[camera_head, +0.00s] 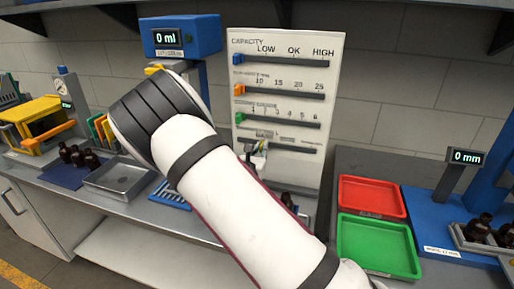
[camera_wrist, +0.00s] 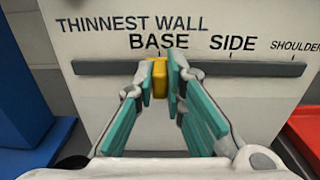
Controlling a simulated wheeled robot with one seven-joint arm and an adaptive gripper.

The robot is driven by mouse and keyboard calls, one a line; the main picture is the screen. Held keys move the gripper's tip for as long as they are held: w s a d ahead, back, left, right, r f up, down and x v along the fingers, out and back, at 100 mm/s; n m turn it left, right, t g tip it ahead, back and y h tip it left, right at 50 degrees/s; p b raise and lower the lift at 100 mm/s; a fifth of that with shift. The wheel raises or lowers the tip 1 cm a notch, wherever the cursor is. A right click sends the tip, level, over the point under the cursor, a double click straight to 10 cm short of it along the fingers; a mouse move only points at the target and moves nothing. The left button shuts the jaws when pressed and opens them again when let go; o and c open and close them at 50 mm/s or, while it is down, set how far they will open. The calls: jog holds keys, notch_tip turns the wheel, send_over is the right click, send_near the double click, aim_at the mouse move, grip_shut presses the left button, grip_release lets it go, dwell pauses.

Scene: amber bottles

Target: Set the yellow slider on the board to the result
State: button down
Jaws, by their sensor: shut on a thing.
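The white board (camera_head: 285,105) stands upright at the back, with several slider rows. In the wrist view its row headed THINNEST WALL has a dark rail (camera_wrist: 265,68) marked BASE, SIDE and SHOULDER. The yellow slider (camera_wrist: 159,80) sits on this rail below BASE. My gripper (camera_wrist: 160,75) has its teal fingers on either side of the slider and is shut on it. In the head view my gripper (camera_head: 256,155) is at the lowest row, partly hidden by my arm; the yellow slider cannot be made out there.
Blue, orange and green sliders sit at the left of the upper rows. A blue device (camera_head: 180,36) reads 0 ml; a display (camera_head: 466,157) at right reads 0 mm. A red tray (camera_head: 372,197) and a green tray (camera_head: 378,247) lie right of the board. A metal tray (camera_head: 119,178) and dark bottles stand left.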

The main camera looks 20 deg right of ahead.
jog(key=c, duration=1.6)
grip_release()
jog(key=shift+c, duration=0.2)
jog(key=v, duration=1.2)
